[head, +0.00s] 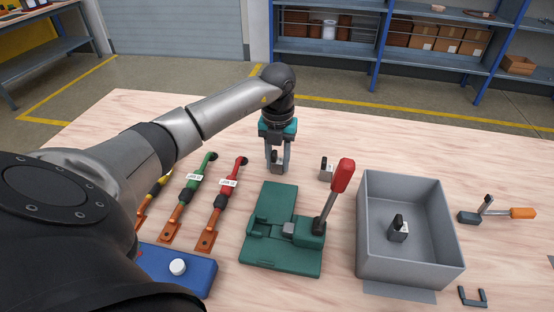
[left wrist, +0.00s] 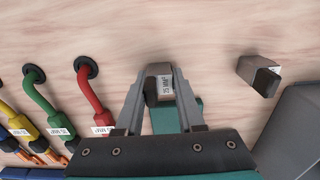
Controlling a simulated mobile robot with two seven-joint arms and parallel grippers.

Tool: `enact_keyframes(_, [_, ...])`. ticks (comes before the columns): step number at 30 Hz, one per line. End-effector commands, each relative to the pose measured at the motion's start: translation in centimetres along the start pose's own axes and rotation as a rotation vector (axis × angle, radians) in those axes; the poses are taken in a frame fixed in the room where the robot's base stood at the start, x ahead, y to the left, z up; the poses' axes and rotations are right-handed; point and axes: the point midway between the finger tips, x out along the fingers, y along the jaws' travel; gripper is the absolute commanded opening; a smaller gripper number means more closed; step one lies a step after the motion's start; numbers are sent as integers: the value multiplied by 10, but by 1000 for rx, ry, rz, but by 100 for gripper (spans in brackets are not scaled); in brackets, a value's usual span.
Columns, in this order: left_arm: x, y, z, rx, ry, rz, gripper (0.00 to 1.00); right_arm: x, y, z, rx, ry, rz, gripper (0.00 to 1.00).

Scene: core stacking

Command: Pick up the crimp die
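A crimp die (head: 277,168), a small grey-brown block with a black grip and a white label, is between the fingertips of my left gripper (head: 277,169) at the back middle of the table. In the left wrist view this die (left wrist: 164,84) has a finger close against each side, with no clear gap. I cannot tell whether it touches the table. A second, similar die (head: 326,171) stands to the right, also in the left wrist view (left wrist: 260,75). A third die (head: 398,230) stands inside the grey bin. My right gripper is not in view.
A green crimping press (head: 267,222) with a raised red-handled lever (head: 341,177) stands in front of the gripper. The grey bin (head: 379,255) is at the right. Cables with green (head: 196,180) and red (head: 228,184) ends lie at the left, near a blue block (head: 190,280).

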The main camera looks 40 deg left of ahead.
Motion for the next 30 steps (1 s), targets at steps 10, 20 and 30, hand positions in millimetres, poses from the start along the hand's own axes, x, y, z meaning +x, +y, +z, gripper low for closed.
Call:
enact_keyframes(10, [0,0,0,0,0,1,0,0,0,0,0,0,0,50])
enact_keyframes(20, [-1,0,0,-1,-2,0,0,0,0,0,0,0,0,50])
enact_keyframes(30, [-11,0,1,-1,-4,0,0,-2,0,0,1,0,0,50])
